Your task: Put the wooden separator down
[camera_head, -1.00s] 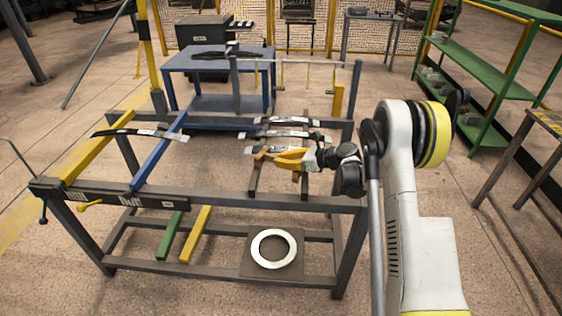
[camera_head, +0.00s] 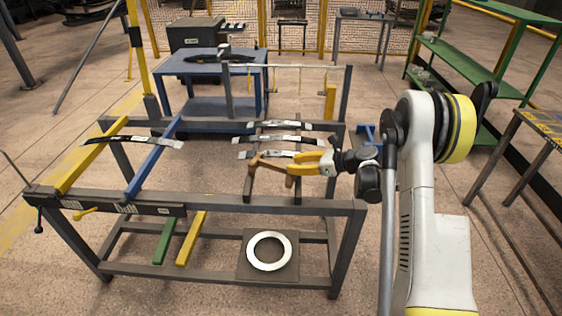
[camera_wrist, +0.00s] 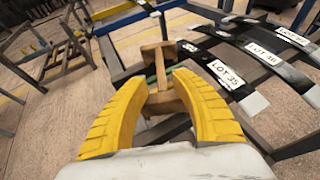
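Labelled dark leaf springs (camera_head: 283,139) lie across the rack bars (camera_head: 252,185), close beside the separator. Whether the separator touches the bars or a spring is unclear.
A single leaf spring (camera_head: 130,141) lies across the yellow and blue bars at the left. A plate with a white ring (camera_head: 269,251) is on the lower shelf. A blue table (camera_head: 205,68) stands behind; green shelves (camera_head: 470,60) stand right. The frame's middle is open.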

